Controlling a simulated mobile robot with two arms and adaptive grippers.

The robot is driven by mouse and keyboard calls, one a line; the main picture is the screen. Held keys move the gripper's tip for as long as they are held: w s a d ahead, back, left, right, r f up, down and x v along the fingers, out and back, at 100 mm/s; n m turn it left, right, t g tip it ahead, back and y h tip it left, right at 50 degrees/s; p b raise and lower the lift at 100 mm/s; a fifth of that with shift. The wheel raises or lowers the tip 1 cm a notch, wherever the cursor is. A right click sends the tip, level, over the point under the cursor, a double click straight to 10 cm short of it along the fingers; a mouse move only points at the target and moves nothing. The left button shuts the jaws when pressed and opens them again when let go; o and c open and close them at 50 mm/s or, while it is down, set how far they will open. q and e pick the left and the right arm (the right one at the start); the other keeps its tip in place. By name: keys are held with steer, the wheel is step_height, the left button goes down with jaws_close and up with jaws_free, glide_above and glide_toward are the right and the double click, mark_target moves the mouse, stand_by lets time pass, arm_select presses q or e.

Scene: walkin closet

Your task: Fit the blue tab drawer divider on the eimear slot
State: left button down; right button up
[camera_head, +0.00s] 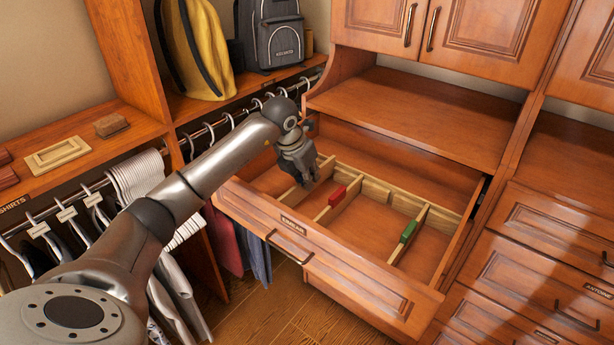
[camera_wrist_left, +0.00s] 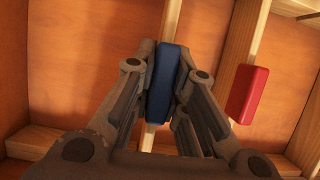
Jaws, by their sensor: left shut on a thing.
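The open drawer (camera_head: 355,282) carries a label on its front that seems to read EIMEAR. My left gripper (camera_head: 308,180) is over the left part of this drawer. In the left wrist view my left gripper (camera_wrist_left: 162,105) is shut on the blue tab (camera_wrist_left: 165,80) of a pale wooden divider (camera_wrist_left: 176,20). The head view hides the blue tab behind the gripper. A divider with a red tab (camera_head: 337,195) stands to the right, also seen in the wrist view (camera_wrist_left: 248,93). A divider with a green tab (camera_head: 408,231) stands further right. Whether the blue divider is seated in a slot cannot be told. My right gripper is not in view.
A slotted wooden rail (camera_head: 376,190) runs along the drawer's back. A shelf (camera_head: 410,110) is above and behind the drawer. Hanging clothes (camera_head: 140,178) and a rod are at left. Closed drawers (camera_head: 545,255) stand at right.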

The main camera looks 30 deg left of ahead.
arm_select(q)
steer(key=shift+f+b, duration=0.6)
steer(key=shift+f, duration=0.3)
steer(key=c, duration=1.4)
jaws_free()
steer(key=shift+o, duration=0.2)
steer(key=v, duration=1.2)
steer(key=shift+r, duration=0.15)
